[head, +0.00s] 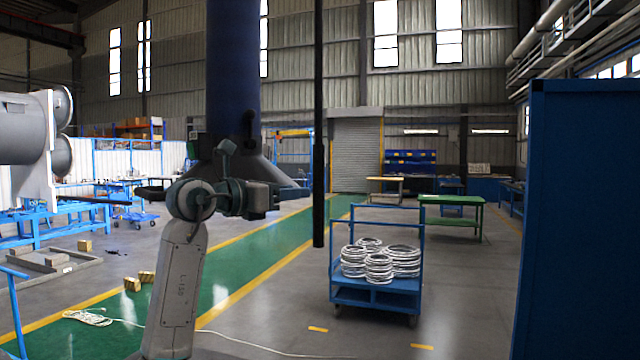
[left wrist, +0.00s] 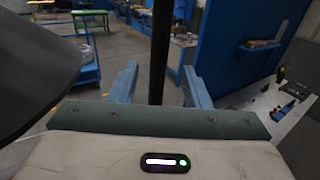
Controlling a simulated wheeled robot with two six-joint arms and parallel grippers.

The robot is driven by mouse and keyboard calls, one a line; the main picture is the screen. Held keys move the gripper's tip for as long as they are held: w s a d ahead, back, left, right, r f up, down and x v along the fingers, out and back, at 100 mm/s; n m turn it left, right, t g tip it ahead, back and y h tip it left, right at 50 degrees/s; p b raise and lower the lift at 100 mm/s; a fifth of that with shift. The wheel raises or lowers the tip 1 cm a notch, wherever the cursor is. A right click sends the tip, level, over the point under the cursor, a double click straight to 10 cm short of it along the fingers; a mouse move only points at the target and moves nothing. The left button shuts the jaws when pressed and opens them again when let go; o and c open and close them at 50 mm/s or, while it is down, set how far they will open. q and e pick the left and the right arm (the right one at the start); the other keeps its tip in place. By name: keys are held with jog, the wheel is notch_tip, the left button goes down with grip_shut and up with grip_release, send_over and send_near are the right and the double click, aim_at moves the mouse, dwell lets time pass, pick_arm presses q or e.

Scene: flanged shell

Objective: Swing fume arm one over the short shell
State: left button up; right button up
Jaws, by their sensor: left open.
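A fume arm with a dark blue duct (head: 232,70) hangs in front of me, with a dark flared hood (head: 268,172) at its lower end, partly hidden by my left arm. A dark hood edge also fills the left of the left wrist view (left wrist: 35,65). A thin black vertical bar (head: 319,150) hangs right of the duct. My left gripper (head: 300,192) is open beside this bar. In the left wrist view, the bar (left wrist: 161,45) shows between the two open blue fingers; contact is not visible. A grey flanged shell (head: 22,130) is at the far left, cut by the picture edge. My right gripper is not in view.
A blue trolley (head: 375,298) with coiled white hoses stands right of centre. A tall blue panel (head: 580,220) blocks the right side. A blue stand (head: 60,228) is below the shell. Wooden blocks (head: 132,284) and a rope (head: 88,317) lie on the floor.

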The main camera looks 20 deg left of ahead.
aim_at(314, 188)
pick_arm(q)
jog(key=p+x, duration=0.2)
jog(key=x, duration=0.4)
jog(key=shift+w+d+r+p, duration=0.1)
jog(key=shift+w+d+p, duration=0.05)
jog(key=shift+w+p, duration=0.15)
jog(key=shift+w+d, duration=0.35)
jog(key=shift+w, duration=0.15)
grip_shut()
